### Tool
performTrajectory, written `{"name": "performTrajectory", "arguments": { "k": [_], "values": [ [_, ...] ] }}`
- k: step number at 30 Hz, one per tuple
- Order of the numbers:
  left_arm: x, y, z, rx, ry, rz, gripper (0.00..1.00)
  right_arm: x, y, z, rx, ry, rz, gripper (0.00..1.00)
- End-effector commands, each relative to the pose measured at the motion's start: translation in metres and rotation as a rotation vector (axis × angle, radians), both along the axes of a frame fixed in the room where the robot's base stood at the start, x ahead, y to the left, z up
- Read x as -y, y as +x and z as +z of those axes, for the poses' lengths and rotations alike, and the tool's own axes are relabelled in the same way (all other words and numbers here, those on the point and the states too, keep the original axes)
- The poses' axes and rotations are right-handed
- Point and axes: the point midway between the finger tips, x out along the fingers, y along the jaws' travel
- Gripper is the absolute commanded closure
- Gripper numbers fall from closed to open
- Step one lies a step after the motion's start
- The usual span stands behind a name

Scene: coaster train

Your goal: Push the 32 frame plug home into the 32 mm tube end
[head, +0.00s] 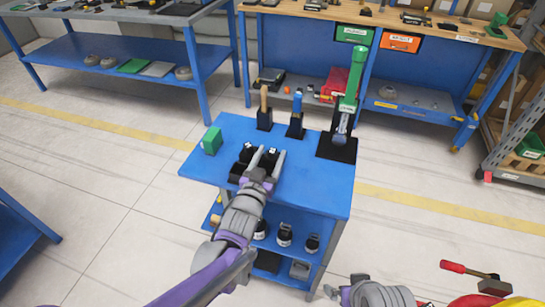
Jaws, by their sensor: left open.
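On the blue cart top (325,185), small black pieces with white labels (246,152) sit at and beside my left gripper. The labels are too small to read, so I cannot tell which is the 32 frame plug. My left gripper (266,155) reaches in from the front with its fingers apart, over or around one black piece; I see no clear grip on it. I cannot make out the 32 mm tube end. Part of my right arm (375,292) shows at the bottom edge; its finger state is unclear.
A green block (212,140) stands at the cart's left edge. A wooden-handled tool (264,108), a blue-handled tool (297,112) and a tall green-topped tool (355,75) stand upright in black holders along the back. The cart's front right top is clear. A workbench (450,32) stands behind.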

Motion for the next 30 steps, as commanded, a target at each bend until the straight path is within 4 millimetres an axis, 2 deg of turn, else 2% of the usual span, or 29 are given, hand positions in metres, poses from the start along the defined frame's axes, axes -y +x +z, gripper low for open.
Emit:
{"name": "performTrajectory", "arguments": {
  "k": [3, 11, 21, 22, 30],
  "values": [
    [0.0037, 0.0116, -0.0002, 0.0, 0.0, 0.0, 0.38, 0.0, 0.0, -0.0007, 0.0, 0.0, 0.0, 0.0],
    [0.0044, 0.0137, 0.0, 0.0, -0.001, 0.0, 0.38, 0.0, 0.0, -0.0007, 0.0, 0.0, 0.0, 0.0],
    [0.0042, 0.0136, 0.0, 0.0, -0.001, 0.0, 0.97, 0.0, 0.0, -0.0007, 0.0, 0.0, 0.0, 0.0],
    [0.0042, 0.0136, 0.0, 0.0, -0.001, 0.0, 1.0, 0.0, 0.0, -0.0007, 0.0, 0.0, 0.0, 0.0],
    [0.0042, 0.0135, 0.0001, 0.0, -0.001, 0.0, 1.0, 0.0, 0.0, -0.0007, 0.0, 0.0, 0.0, 0.0]
  ]
}}
